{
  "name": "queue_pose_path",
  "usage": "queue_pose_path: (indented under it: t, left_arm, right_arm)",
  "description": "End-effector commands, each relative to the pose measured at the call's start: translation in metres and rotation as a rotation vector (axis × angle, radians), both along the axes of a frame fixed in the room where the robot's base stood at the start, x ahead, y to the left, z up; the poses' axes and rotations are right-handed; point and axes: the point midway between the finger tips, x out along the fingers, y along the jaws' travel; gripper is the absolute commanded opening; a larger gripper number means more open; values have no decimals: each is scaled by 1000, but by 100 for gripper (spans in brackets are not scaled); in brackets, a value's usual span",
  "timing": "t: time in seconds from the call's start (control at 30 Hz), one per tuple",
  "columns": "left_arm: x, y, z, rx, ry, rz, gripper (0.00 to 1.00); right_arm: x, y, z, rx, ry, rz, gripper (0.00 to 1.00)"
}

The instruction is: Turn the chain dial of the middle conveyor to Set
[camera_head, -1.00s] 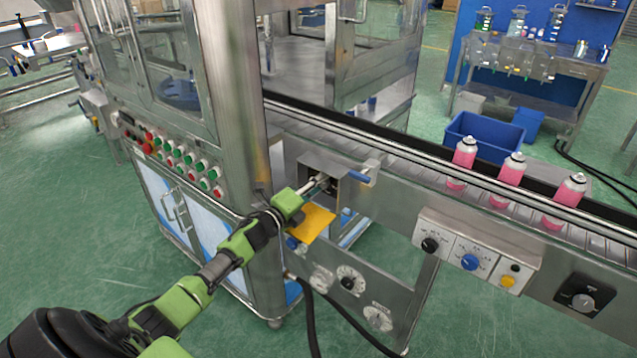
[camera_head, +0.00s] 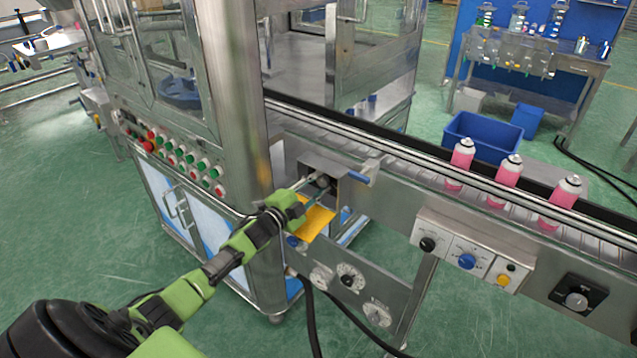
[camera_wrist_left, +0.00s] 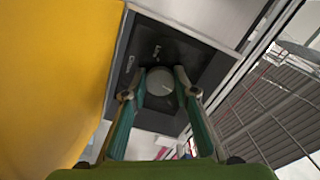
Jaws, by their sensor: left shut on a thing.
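The chain dial is a round grey knob with a pale pointer line; in the left wrist view the dial (camera_wrist_left: 160,82) sits on a dark plate with small, unreadable white markings. My left gripper (camera_wrist_left: 160,75) has one teal finger on each side of the dial and is shut on it. In the head view my left gripper (camera_head: 318,186) reaches into a metal box (camera_head: 352,190) on the side of the conveyor (camera_head: 395,195). There the dial is mostly hidden by the fingers and box. My right gripper is not in view.
A yellow plate (camera_head: 316,222) lies close beside the gripper and fills the left of the wrist view. A blue-tipped lever (camera_head: 362,179) juts out at right. Other dials, including a blue knob (camera_head: 467,261), line the conveyor side. Pink cans (camera_head: 507,170) stand on the belt.

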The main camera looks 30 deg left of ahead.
Motion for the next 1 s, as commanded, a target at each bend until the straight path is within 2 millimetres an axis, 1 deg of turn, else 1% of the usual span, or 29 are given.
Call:
queue_pose_path:
  t: [0.23, 0.7, 0.73, 0.77, 0.8, 1.0]
  left_arm:
    - [0, 1, -1, -64, 7, 1, 5]
    - [0, 1, -1, -75, 8, 1, 5]
    - [0, 1, -1, -75, 8, 1, 32]
    - [0, 1, -1, -75, 8, 1, 40]
    - [0, 1, -1, -75, 8, 1, 44]
    - [0, 0, -1, -74, 7, 0, 44]
  right_arm:
    - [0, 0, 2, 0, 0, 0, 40]
    - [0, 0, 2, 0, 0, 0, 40]
    - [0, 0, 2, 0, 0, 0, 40]
    - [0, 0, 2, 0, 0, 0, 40]
    - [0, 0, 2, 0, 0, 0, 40]
    - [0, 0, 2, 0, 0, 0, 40]
